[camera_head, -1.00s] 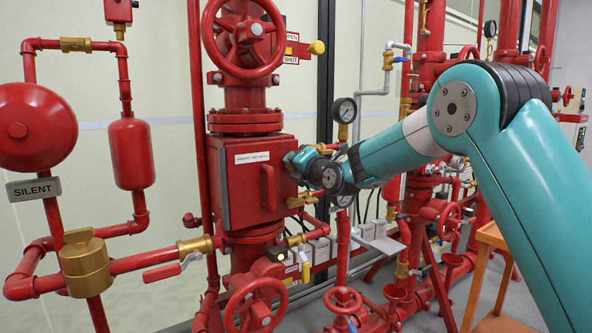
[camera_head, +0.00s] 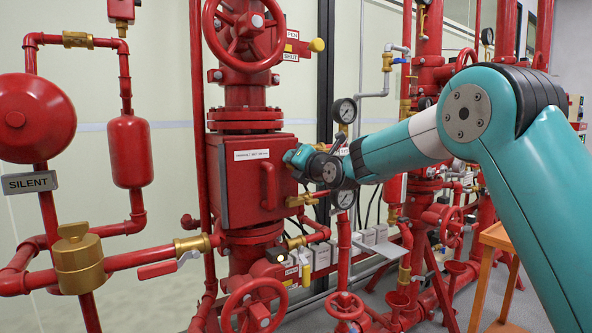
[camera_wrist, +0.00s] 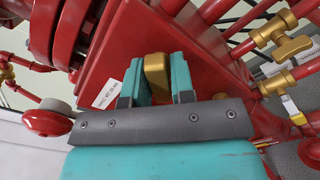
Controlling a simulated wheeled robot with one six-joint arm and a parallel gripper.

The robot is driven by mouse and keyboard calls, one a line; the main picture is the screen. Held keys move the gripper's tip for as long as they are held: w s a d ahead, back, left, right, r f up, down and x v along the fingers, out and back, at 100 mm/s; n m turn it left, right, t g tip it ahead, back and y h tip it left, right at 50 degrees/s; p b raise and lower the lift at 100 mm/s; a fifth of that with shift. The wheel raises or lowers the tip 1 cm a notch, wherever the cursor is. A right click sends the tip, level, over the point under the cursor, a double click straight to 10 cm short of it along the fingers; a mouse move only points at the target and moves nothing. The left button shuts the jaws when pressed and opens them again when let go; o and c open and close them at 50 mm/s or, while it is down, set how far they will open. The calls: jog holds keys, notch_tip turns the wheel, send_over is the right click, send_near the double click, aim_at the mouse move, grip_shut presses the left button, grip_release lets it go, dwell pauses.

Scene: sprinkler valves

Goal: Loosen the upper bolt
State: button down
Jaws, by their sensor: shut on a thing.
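The red valve box (camera_head: 237,185) with a white label stands in the middle of the body camera view. My gripper (camera_head: 298,158) is at its upper right edge. In the wrist view, the two teal fingers of my gripper (camera_wrist: 157,80) sit on either side of a brass-coloured bolt (camera_wrist: 156,70) at the side of the red box (camera_wrist: 135,35). The gripper is shut on this bolt. In the body camera view the bolt is hidden behind my gripper. A brass fitting (camera_head: 298,200) shows just below my gripper.
A red handwheel (camera_head: 243,30) is above the box and another handwheel (camera_head: 254,308) is below. A pressure gauge (camera_head: 345,110) stands close to the right of my gripper. Red pipes crowd the right side. An orange stand (camera_head: 495,240) is at lower right.

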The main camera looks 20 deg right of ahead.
jog(key=shift+n, duration=0.4)
jog(key=shift+f+b, duration=0.2)
jog(key=shift+b, duration=0.5)
jog(key=n+b, duration=0.2)
jog(key=shift+n+b, duration=0.3)
jog(key=shift+b, duration=0.05)
jog(key=shift+r+n+b, duration=0.1)
jog(key=shift+n+b, duration=0.2)
